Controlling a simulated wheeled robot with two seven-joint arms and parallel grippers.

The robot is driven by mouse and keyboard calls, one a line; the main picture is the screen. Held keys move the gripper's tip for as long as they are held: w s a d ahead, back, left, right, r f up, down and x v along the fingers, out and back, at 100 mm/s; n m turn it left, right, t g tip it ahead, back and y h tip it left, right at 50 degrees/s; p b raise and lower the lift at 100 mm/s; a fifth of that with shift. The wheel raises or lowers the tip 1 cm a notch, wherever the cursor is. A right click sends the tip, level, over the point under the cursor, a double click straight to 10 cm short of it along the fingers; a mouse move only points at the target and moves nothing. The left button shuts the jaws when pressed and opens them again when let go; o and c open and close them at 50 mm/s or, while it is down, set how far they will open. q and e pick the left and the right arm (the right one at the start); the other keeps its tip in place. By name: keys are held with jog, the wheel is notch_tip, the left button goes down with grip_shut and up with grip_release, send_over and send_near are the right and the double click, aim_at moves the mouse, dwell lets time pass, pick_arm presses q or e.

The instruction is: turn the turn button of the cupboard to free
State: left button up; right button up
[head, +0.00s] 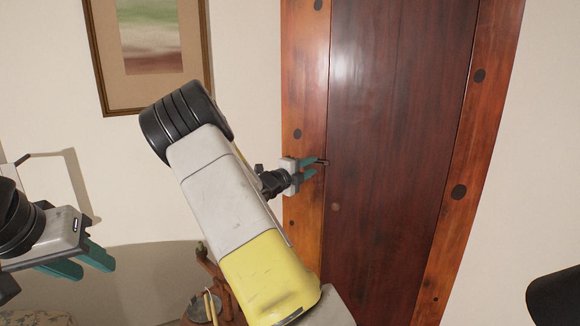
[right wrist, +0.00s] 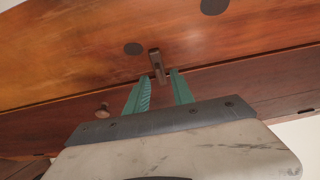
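The cupboard has a dark red-brown door (head: 385,130) in a lighter orange-brown frame (head: 303,100). The turn button (head: 324,162) is a small brown bar on the left frame strip. It lies crosswise and reaches over the seam onto the door's edge. In the right wrist view the turn button (right wrist: 157,62) has its free end between my fingertips. My right gripper (head: 318,167) is open, with one teal finger on each side of the button; contact cannot be made out. My left gripper (head: 98,266) is open and empty at the far left, away from the cupboard.
A small round knob (head: 336,206) stands out from the door below the button; it also shows in the right wrist view (right wrist: 102,111). A framed picture (head: 150,50) hangs on the left wall. A wooden item (head: 208,268) stands low behind my right arm.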

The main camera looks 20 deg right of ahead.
jog(key=shift+x, duration=0.85)
grip_shut()
